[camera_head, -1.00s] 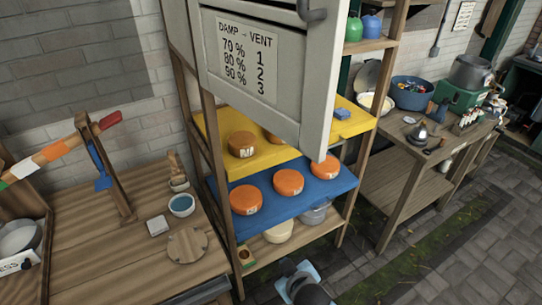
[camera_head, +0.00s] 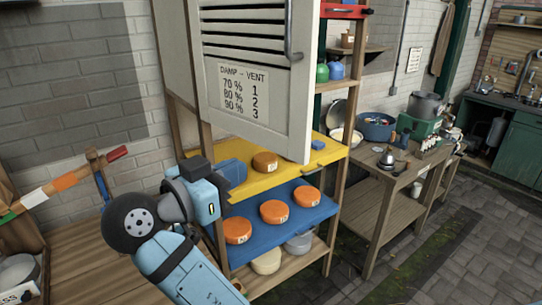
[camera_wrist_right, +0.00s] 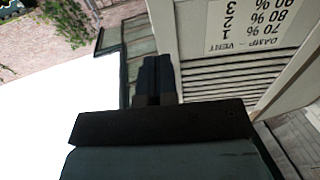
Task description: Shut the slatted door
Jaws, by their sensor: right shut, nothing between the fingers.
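The slatted door (camera_head: 262,75) is pale grey with dark slats and a damp/vent label. It stands open, swung out at an angle in front of the upper shelf, with a grey handle (camera_head: 290,42) near its right edge. My right gripper (camera_head: 236,172) is shut and empty, below the door's lower left part in the head view. In the right wrist view its dark blue fingers (camera_wrist_right: 158,77) are together, beside the door's slats and label (camera_wrist_right: 262,22). I cannot tell whether they touch the door. My left gripper is not in view.
Below the door are a yellow shelf (camera_head: 262,182) and a blue shelf (camera_head: 258,213) with orange cheeses (camera_head: 274,211). A wooden bench (camera_head: 85,252) stands at the left, another table (camera_head: 365,212) at the right. The paved floor (camera_head: 460,240) at right is clear.

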